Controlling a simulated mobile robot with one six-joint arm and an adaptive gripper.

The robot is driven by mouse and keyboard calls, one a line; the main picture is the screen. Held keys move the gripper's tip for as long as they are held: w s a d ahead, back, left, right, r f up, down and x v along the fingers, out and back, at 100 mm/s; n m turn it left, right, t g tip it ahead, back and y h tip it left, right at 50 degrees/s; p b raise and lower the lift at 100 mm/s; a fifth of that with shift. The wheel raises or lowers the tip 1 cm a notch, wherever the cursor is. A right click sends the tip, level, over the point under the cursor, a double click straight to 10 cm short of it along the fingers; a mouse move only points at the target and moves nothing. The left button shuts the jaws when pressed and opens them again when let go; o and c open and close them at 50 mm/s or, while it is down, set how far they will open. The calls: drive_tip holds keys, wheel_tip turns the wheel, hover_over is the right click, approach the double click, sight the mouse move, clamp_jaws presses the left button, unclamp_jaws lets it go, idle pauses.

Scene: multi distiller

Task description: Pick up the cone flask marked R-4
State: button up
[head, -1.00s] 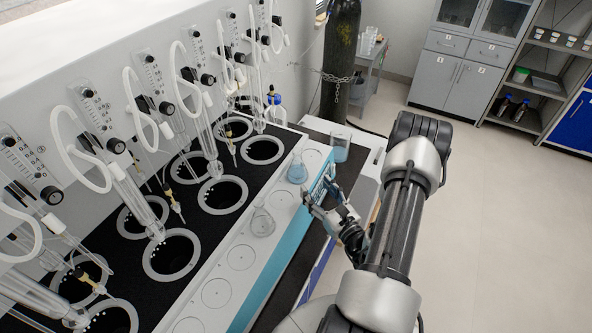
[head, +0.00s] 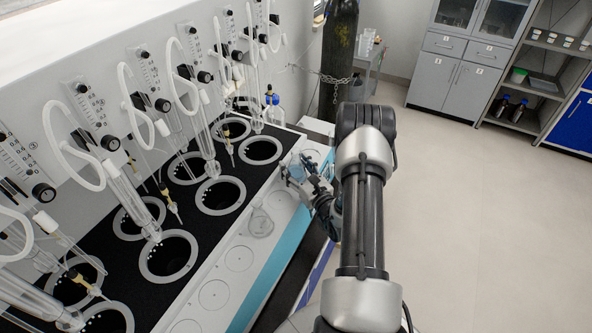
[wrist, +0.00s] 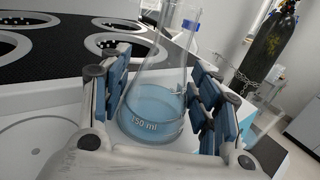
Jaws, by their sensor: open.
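In the head view the flask (head: 297,172) is partly hidden by my gripper (head: 308,178). A second, clear cone flask (head: 261,222) stands nearer on the same ledge.
The distiller's black top with round wells (head: 221,195) and glass tubes lies left of the ledge (head: 240,258). A blue-capped bottle (head: 273,108) stands behind. A dark gas cylinder (head: 338,55) is chained at the back. The floor to the right is clear.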

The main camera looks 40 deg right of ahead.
drive_tip(key=shift+c, duration=0.2)
drive_tip(key=c, duration=0.7)
drive_tip(key=shift+c, duration=0.3)
drive_tip(key=shift+r, duration=0.15)
